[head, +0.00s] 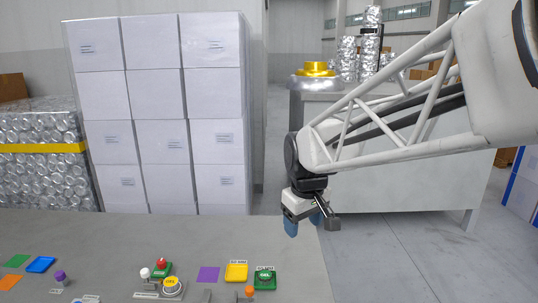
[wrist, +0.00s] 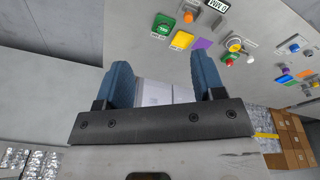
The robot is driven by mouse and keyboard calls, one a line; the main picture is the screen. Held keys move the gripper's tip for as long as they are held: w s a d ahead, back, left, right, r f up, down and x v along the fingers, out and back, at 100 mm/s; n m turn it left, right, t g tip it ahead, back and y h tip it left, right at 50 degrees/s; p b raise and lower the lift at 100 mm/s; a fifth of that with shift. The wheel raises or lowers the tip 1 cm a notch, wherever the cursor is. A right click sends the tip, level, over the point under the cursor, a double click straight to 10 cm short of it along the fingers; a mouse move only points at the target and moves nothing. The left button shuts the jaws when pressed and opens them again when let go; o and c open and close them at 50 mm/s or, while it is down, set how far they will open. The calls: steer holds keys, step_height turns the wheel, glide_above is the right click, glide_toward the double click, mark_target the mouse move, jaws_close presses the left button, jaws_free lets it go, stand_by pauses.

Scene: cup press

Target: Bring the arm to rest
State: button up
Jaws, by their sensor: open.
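My gripper (head: 305,222) hangs at the end of my arm near the far right corner of the grey panel table (head: 120,235) in the head view. Its blue fingers point down. In the wrist view my gripper (wrist: 160,82) shows two blue fingers spread apart with nothing between them. Boxes show in the gap in the background. The gripper touches nothing that I can see.
The table carries a green button (head: 265,278), a yellow pad (head: 236,271), a purple pad (head: 208,274), a yellow button (head: 171,284) and several small levers. White boxes (head: 160,110) are stacked behind it. A grey counter (head: 400,185) stands at the right.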

steer(key=s+d+f+m, duration=0.1)
steer(key=s+d+m, duration=0.2)
steer(key=s, duration=0.8)
steer(key=s+d+f+m, duration=0.2)
steer(key=s+d, duration=0.5)
steer(key=s, duration=0.4)
steer(key=shift+s+d+f+m+t, duration=0.3)
steer(key=shift+d+m+t, duration=0.1)
steer(key=shift+m, duration=0.4)
